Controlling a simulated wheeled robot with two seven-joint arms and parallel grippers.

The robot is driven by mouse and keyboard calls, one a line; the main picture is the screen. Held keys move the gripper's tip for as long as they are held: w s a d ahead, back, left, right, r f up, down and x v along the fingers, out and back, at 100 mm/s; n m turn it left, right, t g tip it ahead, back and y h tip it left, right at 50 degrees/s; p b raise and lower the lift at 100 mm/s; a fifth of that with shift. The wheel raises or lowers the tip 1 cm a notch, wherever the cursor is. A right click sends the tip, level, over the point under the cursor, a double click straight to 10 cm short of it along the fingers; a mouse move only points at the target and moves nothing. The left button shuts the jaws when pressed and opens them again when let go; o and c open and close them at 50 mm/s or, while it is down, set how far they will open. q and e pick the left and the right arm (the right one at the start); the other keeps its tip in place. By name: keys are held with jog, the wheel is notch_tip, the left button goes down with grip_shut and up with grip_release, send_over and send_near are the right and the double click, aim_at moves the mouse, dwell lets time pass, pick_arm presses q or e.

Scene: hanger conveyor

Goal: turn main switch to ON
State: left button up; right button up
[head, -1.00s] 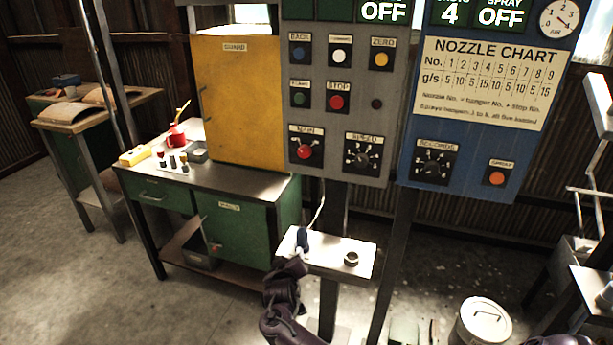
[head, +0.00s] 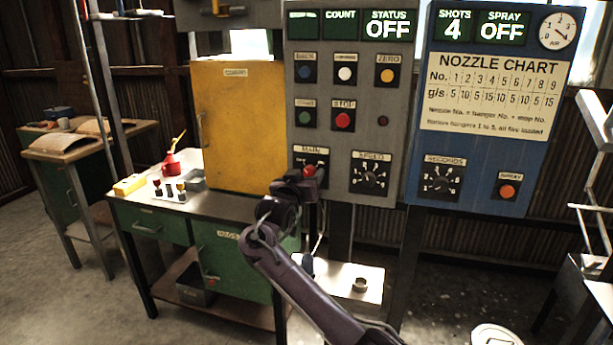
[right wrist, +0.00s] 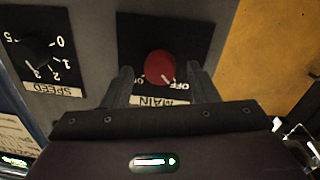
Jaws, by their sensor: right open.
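The main switch is a red round knob (head: 309,170) on a black plate labelled MAIN, low on the grey panel (head: 335,150). In the right wrist view the knob (right wrist: 160,66) appears upside down with small white markings by it. Which marking it points to I cannot tell. My right gripper (head: 304,180) is in front of the plate. In the right wrist view its two fingers (right wrist: 160,75) are spread, one on each side of the knob, with visible gaps. My left gripper is not in view. The status display (head: 388,27) reads OFF.
The SPEED dial (head: 370,174) sits right of the main switch. START and STOP buttons (head: 343,120) are above. The yellow guard cabinet (head: 237,125) stands close on the left. The blue panel (head: 480,140) is to the right. A small shelf (head: 368,290) lies below the panel.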

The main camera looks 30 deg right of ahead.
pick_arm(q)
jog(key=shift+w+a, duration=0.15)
pick_arm(e)
jog(key=shift+w+d, duration=0.15)
jog(key=shift+c, duration=0.3)
jog(key=c, duration=0.9)
